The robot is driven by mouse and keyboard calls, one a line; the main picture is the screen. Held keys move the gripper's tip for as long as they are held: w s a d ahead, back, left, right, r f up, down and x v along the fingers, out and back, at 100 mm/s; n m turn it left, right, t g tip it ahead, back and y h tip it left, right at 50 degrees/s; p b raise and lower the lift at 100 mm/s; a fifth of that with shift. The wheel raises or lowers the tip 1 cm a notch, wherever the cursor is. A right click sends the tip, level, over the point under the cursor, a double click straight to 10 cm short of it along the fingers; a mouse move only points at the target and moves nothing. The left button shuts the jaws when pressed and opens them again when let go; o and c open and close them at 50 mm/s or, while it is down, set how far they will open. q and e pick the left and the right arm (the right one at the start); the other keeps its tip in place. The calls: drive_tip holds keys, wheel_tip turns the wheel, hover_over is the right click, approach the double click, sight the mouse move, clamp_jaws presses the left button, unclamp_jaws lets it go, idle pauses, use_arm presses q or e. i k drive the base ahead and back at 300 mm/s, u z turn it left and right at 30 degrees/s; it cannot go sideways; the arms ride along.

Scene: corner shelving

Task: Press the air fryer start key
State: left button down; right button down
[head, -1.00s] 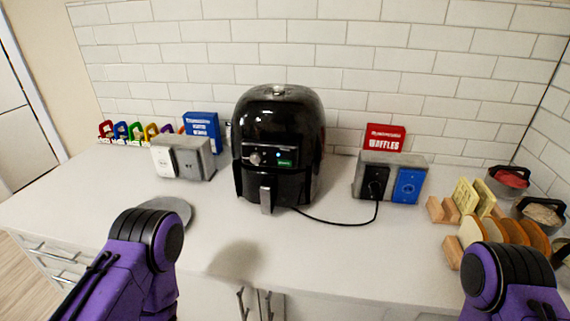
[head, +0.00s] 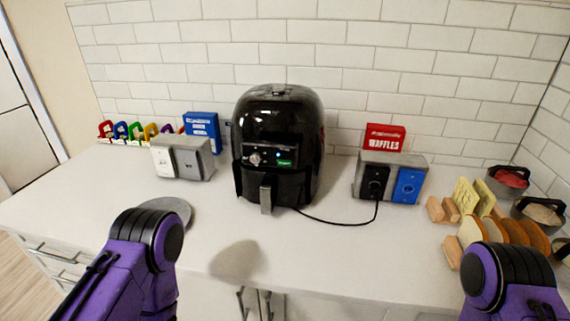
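A black air fryer (head: 278,118) stands upright on the white counter against the tiled wall. Its front panel (head: 270,155) carries a silver knob (head: 255,159), a small lit blue spot (head: 278,155) and a green key (head: 284,162). Its drawer handle (head: 266,198) points forward. A black cable (head: 335,222) runs from it to the grey socket block on the right. My purple arm links show at lower left and lower right, both well short of the fryer. Neither gripper is in the picture.
Socket blocks stand left (head: 182,158) and right (head: 391,179) of the fryer, with a blue box (head: 202,128) and a red waffles box (head: 384,138) behind. Bread slices in a rack (head: 505,232) and lidded pots (head: 508,181) fill the right end. A grey disc (head: 166,209) lies left. The front middle is clear.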

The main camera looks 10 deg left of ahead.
sight(283, 162)
drive_tip(key=u, duration=3.15)
drive_tip(key=i, duration=0.2)
drive_tip(key=z, duration=4.3)
drive_tip(key=k, duration=0.6)
drive_tip(key=u, duration=0.55)
